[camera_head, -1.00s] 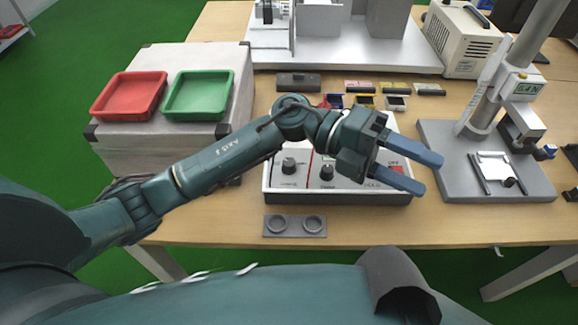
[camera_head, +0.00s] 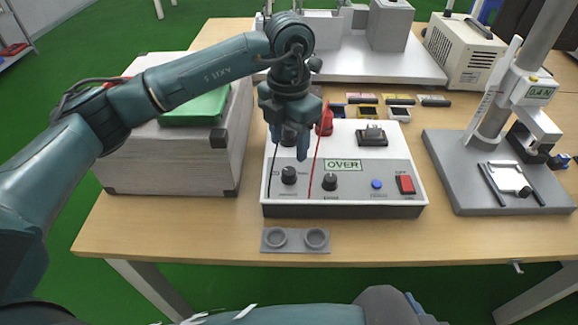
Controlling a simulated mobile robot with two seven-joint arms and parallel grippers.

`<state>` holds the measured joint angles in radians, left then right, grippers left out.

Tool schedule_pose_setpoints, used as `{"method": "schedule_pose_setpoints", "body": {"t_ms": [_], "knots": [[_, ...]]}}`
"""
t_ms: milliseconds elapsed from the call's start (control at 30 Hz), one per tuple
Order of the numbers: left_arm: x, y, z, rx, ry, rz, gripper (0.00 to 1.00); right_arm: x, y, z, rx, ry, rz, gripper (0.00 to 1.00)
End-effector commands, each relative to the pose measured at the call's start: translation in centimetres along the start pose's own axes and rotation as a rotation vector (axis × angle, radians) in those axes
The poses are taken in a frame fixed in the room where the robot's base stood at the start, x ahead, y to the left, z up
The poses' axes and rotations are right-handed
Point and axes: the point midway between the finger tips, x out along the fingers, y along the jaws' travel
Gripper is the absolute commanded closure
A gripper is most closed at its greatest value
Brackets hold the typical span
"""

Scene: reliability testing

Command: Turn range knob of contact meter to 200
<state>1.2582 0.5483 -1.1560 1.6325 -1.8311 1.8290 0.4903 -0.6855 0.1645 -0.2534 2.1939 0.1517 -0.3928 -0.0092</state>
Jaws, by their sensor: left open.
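The contact meter (camera_head: 345,207) is a white box with a grey sloping front on the table, its display (camera_head: 343,165) reading OVER. Two black knobs are on its front, a left knob (camera_head: 289,175) and a middle knob (camera_head: 330,181); their labels are too small to read, so I cannot tell which is the range knob. My left gripper (camera_head: 289,146) points down, open and empty, above and behind the left knob, apart from it. It hides part of the meter's top. My right gripper is not in view.
A red switch (camera_head: 405,184) and a blue button (camera_head: 377,184) are on the meter's right. Red and black leads run over its front. A grey two-ring holder (camera_head: 296,240) lies in front. A case (camera_head: 195,165) stands left, a force stand (camera_head: 470,200) right.

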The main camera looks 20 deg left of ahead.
Motion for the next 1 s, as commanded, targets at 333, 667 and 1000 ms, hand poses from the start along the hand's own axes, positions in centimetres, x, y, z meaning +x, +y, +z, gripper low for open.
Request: {"method": "schedule_pose_setpoints", "body": {"t_ms": [333, 667, 1000], "knots": [[6.3, -0.1, 0.0, 0.000, 0.001, -0.004, 0.47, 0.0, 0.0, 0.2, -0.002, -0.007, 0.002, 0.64], [7.7, -0.1, 0.0, 0.001, -0.002, -0.002, 0.47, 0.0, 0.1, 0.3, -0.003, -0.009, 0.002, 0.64], [7.6, -0.1, 0.1, 0.001, -0.002, -0.003, 0.64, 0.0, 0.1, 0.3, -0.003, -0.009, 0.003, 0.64]]}}
